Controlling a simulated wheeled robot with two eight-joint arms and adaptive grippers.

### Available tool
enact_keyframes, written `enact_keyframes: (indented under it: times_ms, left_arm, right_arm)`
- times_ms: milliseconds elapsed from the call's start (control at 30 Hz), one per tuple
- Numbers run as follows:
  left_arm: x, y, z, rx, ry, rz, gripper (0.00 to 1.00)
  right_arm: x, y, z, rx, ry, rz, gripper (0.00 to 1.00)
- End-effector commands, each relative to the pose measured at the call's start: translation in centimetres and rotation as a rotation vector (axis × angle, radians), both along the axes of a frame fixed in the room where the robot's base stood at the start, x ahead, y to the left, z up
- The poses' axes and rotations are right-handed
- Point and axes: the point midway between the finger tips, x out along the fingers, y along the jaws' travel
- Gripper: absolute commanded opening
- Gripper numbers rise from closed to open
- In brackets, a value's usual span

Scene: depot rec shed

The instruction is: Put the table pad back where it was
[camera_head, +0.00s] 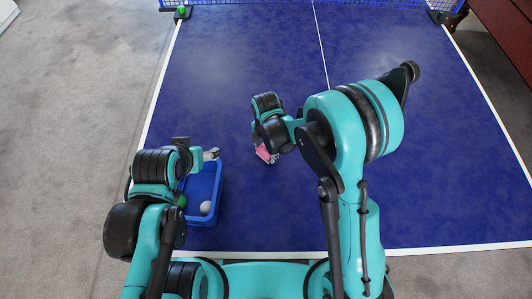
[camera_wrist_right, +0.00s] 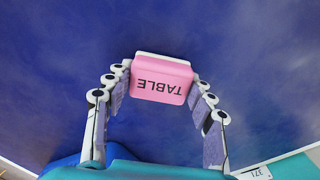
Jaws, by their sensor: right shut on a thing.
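The table pad is a pink block with a white edge and the word TABLE on it; it shows in the right wrist view (camera_wrist_right: 162,80) and, partly hidden, in the head view (camera_head: 263,153). My right gripper (camera_head: 268,157) is shut on the pad, with its fingers on either side of it, over the blue table. The lettering is upside down in the wrist view. I cannot tell the pad's height above the table. My left gripper (camera_head: 212,154) is at the blue tray's far end; its fingers are too small to read.
The blue tray (camera_head: 218,202) stands on the table's near left, holding a white ball (camera_head: 206,207) and a green item (camera_head: 181,201). The blue table-tennis table (camera_head: 420,150) is clear to the right and beyond. A net (camera_head: 260,3) crosses its far end.

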Motion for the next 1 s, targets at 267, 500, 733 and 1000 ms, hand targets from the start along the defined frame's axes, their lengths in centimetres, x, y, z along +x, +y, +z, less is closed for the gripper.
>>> enact_keyframes:
  times_ms: [267, 500, 733, 1000]
  left_arm:
    - [0.0, 0.0, -0.2, 0.0, 0.0, 0.0, 0.65]
    - [0.0, 0.0, -0.5, 0.0, 0.0, 0.0, 0.65]
    - [0.0, 0.0, -0.5, 0.0, 0.0, 0.0, 0.65]
    - [0.0, 0.0, 0.7, 0.0, 0.0, 0.0, 0.65]
  right_arm:
    - [0.0, 0.0, -0.5, 0.0, 0.0, 0.0, 0.27]
    - [0.0, 0.0, -0.8, 0.0, 0.0, 0.0, 0.75]
    - [0.0, 0.0, -0.8, 0.0, 0.0, 0.0, 0.75]
    - [0.0, 0.0, 1.6, 0.0, 0.0, 0.0, 0.75]
